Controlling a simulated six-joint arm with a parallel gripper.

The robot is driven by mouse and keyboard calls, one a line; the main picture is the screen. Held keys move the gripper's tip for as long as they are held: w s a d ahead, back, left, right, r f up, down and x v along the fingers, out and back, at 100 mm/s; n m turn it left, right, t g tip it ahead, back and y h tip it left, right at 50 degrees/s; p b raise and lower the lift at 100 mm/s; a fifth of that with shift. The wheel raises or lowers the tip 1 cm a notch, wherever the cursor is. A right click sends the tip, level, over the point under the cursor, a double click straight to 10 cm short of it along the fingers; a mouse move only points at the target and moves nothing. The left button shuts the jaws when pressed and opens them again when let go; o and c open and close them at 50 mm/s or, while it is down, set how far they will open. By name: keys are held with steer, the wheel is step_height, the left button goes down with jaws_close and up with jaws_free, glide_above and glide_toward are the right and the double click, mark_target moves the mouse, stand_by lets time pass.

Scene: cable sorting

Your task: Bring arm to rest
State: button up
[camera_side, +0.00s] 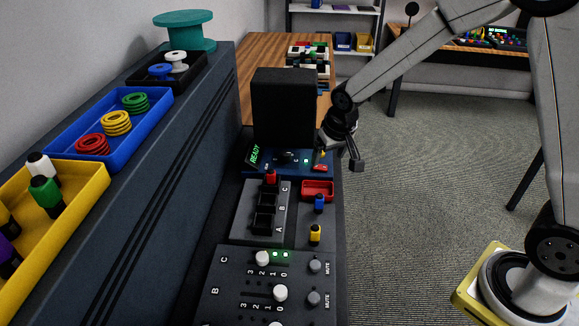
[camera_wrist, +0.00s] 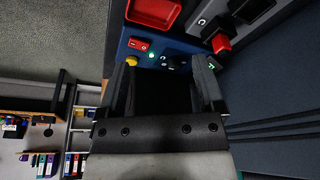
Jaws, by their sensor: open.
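My gripper (camera_side: 352,150) hangs at the right edge of the work console, beside a blue panel (camera_side: 262,172) with a green READY display (camera_side: 254,154). In the wrist view, my gripper (camera_wrist: 166,84) has its two fingers spread apart with nothing between them. The blue panel shows beyond the fingertips in the wrist view (camera_wrist: 142,32), with a lit green lamp, a red switch and a yellow knob. My arm reaches in from the right side of the picture.
A black box (camera_side: 283,105) stands behind the panel. In front are a slotted block (camera_side: 248,232), a red tray (camera_side: 318,188) and a slider panel (camera_side: 230,306). A blue tray (camera_side: 60,150) and a yellow tray (camera_side: 92,192) sit on the left ledge.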

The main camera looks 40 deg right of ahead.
steer(key=s+n, duration=0.2)
steer(key=s, duration=1.4)
steer(key=shift+s+a+n+g+y, duration=0.2)
steer(key=shift+a+n+g+y, duration=0.1)
steer(key=shift+a+n+y, duration=0.15)
